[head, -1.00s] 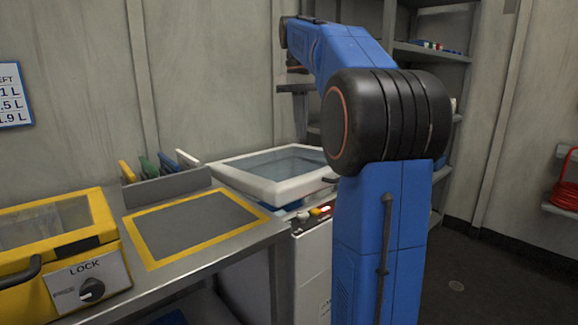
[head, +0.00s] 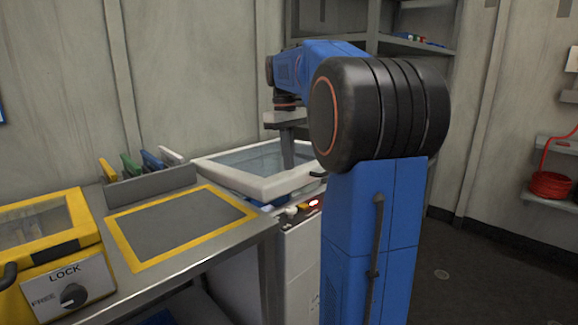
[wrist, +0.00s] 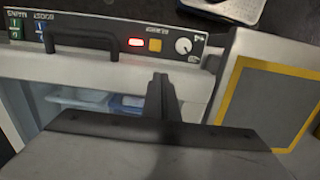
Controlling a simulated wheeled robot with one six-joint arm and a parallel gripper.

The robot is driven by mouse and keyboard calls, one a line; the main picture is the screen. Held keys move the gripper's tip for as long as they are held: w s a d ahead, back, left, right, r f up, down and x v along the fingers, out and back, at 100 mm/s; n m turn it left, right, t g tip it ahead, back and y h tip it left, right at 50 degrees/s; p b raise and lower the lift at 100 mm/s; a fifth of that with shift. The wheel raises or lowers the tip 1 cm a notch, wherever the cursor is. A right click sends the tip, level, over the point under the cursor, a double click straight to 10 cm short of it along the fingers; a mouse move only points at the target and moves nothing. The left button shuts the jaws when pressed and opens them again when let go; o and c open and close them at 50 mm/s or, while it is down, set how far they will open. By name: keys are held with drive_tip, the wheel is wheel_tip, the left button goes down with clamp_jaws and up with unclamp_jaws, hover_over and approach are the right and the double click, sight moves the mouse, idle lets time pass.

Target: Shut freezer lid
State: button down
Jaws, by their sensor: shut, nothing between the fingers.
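The freezer (head: 300,265) stands at the end of the bench. Its white-framed glass lid (head: 265,188) lies low and nearly flat. A blue strip shows under its front left corner, and I cannot tell whether the lid is fully seated. My gripper (head: 288,165) points down over the glass, shut and empty; contact with the lid is unclear. In the wrist view my gripper (wrist: 162,85) shows near the lid's front rim (wrist: 115,75), beside the dark handle (wrist: 80,38). Blue and white contents show behind the rim.
The freezer's control panel (wrist: 150,42) has a lit red lamp, an orange button and a knob. Left are the bench with a yellow-bordered mat (head: 180,225), a rack of coloured panels (head: 150,185) and a yellow lock box (head: 50,250). Shelves (head: 415,45) stand behind; floor is open right.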

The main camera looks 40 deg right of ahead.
sight(290, 176)
drive_tip(key=shift+s+f, duration=0.1)
drive_tip(key=shift+f, duration=0.85)
drive_tip(key=shift+s+f, duration=0.15)
drive_tip(key=shift+f, duration=0.9)
drive_tip(key=shift+s+f, duration=0.2)
drive_tip(key=shift+f, duration=0.85)
drive_tip(key=shift+s+f, duration=0.15)
drive_tip(key=shift+f, duration=0.9)
drive_tip(key=shift+w+r, duration=0.1)
drive_tip(key=shift+r, duration=0.45)
wheel_tip(290, 176, up, 14)
drive_tip(key=shift+r, duration=0.25)
drive_tip(key=shift+w, duration=0.1)
